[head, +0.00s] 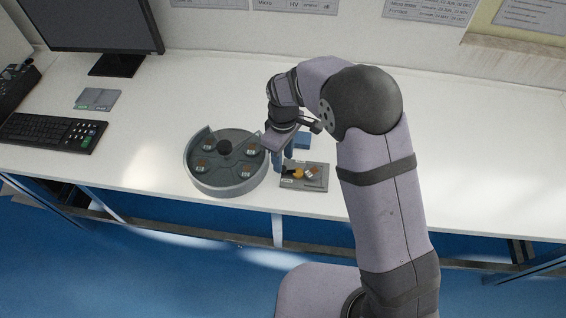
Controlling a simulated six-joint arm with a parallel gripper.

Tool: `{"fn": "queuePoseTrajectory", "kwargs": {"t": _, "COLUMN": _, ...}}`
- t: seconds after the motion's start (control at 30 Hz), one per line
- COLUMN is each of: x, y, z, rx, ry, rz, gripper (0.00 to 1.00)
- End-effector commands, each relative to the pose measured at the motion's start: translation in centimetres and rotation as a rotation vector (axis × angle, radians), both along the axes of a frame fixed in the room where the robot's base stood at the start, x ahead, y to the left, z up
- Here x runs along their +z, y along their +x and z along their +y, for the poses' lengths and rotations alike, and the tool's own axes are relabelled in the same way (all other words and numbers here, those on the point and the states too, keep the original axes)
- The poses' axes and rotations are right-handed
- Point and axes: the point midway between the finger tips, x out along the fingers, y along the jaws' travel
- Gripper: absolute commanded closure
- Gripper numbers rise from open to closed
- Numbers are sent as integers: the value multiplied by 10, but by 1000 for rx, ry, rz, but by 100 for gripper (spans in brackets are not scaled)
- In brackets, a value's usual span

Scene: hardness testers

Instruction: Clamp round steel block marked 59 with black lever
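A small grey fixture plate (316,184) lies on the white table, right of a round tray. On it are a small black part (289,172) that looks like the lever, a yellow-orange part (298,174), and a small brownish piece (311,172) with a pale label. The number on this piece is too small to read, and I cannot tell whether it is clamped. My gripper (283,162) points down at the left rear edge of the plate, close to the black part. Its two bluish fingers look apart, with nothing visible between them. My wrist hides part of the area behind.
The round grey tray (225,187) has a dark centre knob, dividers and several brown labelled blocks in its compartments. A small blue block (302,141) sits behind the plate. A keyboard (50,132), grey pad (97,99) and monitor (95,25) are at left. The table's front edge is close.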

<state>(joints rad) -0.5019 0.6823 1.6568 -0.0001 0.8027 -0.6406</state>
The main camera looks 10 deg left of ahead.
Motion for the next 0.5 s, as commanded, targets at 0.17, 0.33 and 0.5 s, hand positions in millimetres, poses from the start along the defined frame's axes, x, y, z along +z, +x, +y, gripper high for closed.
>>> {"fn": "queuePoseTrajectory", "kwargs": {"t": 0.17, "x": 24, "y": 1, "z": 0, "rx": 0, "ry": 2, "rz": -3, "gripper": 65}}
{"fn": "queuePoseTrajectory", "kwargs": {"t": 0.33, "x": 37, "y": 0, "z": 0, "rx": 0, "ry": 1, "rz": -2, "gripper": 65}}
{"fn": "queuePoseTrajectory", "kwargs": {"t": 0.5, "x": 41, "y": 0, "z": 0, "rx": 0, "ry": 0, "rz": 0, "gripper": 65}}
